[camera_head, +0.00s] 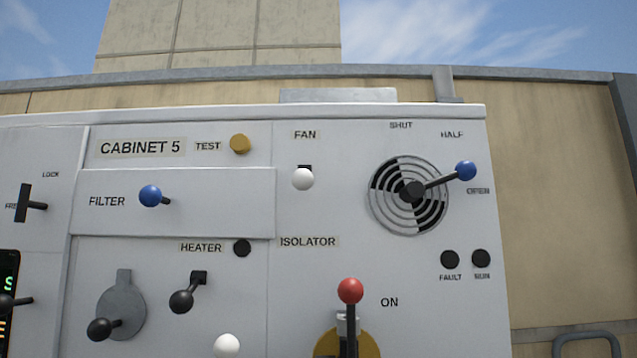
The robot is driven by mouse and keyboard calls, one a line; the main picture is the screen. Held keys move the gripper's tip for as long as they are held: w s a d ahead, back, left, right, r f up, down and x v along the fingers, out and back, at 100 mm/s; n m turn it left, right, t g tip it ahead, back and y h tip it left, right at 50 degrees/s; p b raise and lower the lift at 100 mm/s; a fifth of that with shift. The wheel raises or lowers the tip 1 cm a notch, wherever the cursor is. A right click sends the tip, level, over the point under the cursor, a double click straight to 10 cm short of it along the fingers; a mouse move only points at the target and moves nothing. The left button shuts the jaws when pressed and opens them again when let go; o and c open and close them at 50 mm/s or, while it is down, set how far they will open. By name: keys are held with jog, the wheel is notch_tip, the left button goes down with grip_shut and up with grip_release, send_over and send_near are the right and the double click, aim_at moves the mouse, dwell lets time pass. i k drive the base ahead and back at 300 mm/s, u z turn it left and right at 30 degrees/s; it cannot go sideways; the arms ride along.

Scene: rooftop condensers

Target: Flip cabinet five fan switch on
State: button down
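Cabinet 5 (330,130) is a light grey panel, labelled "CABINET 5" at its upper left. The fan switch (303,179) is a white ball-ended lever under the "FAN" label (305,135), at the upper middle of the panel. Its ball covers the lower part of a small black slot, whose top shows above it. The lever's shaft is hidden behind the ball. No on or off marking shows beside it. My gripper is not in view.
The blue-knobbed damper lever (465,171) juts out at right. The red-knobbed isolator handle (350,291) stands upright below, by "ON". A blue filter knob (151,196), yellow test button (240,144) and black heater lever (181,301) are left. Another white knob (227,346) is cut off below.

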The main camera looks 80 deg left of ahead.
aim_at(303, 179)
jog(key=k, duration=1.8)
jog(key=u, duration=2.5)
